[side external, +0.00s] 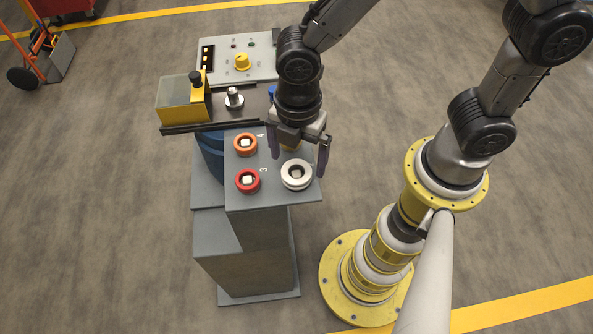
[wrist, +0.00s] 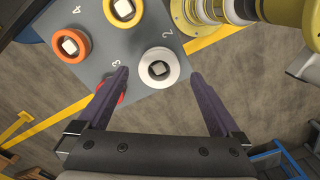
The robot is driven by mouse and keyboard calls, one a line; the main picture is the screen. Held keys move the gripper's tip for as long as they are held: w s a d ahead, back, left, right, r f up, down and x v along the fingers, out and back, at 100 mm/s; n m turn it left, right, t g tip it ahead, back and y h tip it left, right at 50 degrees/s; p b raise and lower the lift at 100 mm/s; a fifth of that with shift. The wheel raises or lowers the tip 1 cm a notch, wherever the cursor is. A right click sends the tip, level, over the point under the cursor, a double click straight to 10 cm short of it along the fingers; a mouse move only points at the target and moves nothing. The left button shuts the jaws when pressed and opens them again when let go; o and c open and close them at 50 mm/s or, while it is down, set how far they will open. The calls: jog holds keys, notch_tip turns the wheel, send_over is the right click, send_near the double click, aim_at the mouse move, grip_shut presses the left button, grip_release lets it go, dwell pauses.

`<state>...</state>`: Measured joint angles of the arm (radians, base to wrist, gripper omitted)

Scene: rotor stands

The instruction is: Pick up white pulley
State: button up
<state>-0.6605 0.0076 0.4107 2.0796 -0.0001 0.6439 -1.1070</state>
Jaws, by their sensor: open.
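In the wrist view the fingertips (wrist: 159,73) appear to either side of the pulley, which is not held. I cannot tell the exact height gap.
An orange pulley (side external: 237,149) and a red pulley (side external: 240,187) stand left of the white one; a yellow-orange pulley (wrist: 112,14) is partly hidden behind my gripper in the side view. A control panel (side external: 217,67) and yellow box (side external: 184,100) lie behind.

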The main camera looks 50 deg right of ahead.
aim_at(298, 171)
jog(key=shift+d+f, duration=0.1)
jog(key=shift+f, duration=1.4)
jog(key=shift+c, duration=0.2)
jog(key=shift+r, duration=0.1)
jog(key=c, duration=1.5)
jog(key=shift+r, duration=0.1)
